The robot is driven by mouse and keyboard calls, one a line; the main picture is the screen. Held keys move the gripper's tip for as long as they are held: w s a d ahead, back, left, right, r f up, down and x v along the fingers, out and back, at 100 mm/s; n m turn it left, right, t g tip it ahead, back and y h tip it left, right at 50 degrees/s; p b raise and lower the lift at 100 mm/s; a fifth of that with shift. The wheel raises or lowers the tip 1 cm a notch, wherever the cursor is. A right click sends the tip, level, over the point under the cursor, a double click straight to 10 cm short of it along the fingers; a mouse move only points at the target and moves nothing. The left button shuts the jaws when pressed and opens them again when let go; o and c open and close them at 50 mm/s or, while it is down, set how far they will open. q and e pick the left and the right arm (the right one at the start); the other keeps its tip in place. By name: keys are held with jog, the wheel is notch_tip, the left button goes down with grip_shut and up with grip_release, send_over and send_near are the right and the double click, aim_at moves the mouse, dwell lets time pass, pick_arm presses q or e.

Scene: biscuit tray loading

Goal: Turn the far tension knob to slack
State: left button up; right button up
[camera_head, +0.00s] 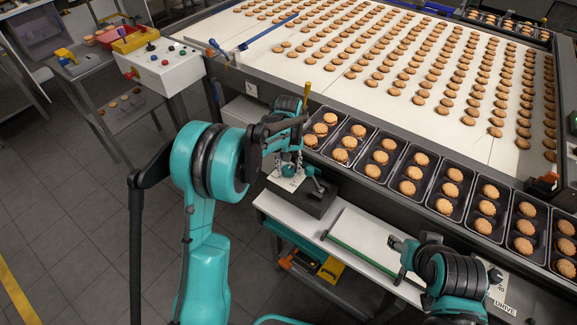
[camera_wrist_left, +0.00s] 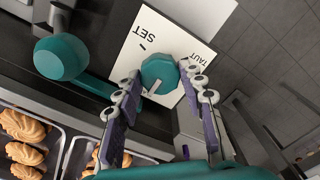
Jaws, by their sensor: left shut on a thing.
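The tension knob, a teal round knob (camera_wrist_left: 160,73), sits on a white plate (camera_wrist_left: 190,32) in the left wrist view. The plate reads SET and TAUT, upside down there. A pale mark on the knob points down and a little left in that view, away from the word SET. My left gripper (camera_wrist_left: 161,76) is shut on the knob, one finger on each side. In the head view my left gripper (camera_head: 288,165) is at the knob, beside the tray row, with the plate (camera_head: 287,182) partly covered. My right arm shows at the lower right; its fingers are not clear.
A teal ball-ended lever (camera_wrist_left: 62,58) stands near the knob. Black trays (camera_head: 374,158) of biscuits run along the belt (camera_head: 345,70). A white shelf (camera_head: 365,240) with a green-edged board lies in front. A white control box (camera_head: 160,65) is at the upper left.

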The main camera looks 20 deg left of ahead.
aim_at(289, 169)
pick_arm(q)
jog(key=shift+n, duration=0.3)
jog(key=o, duration=1.2)
jog(key=shift+c, duration=0.2)
notch_tip(289, 169, up, 12)
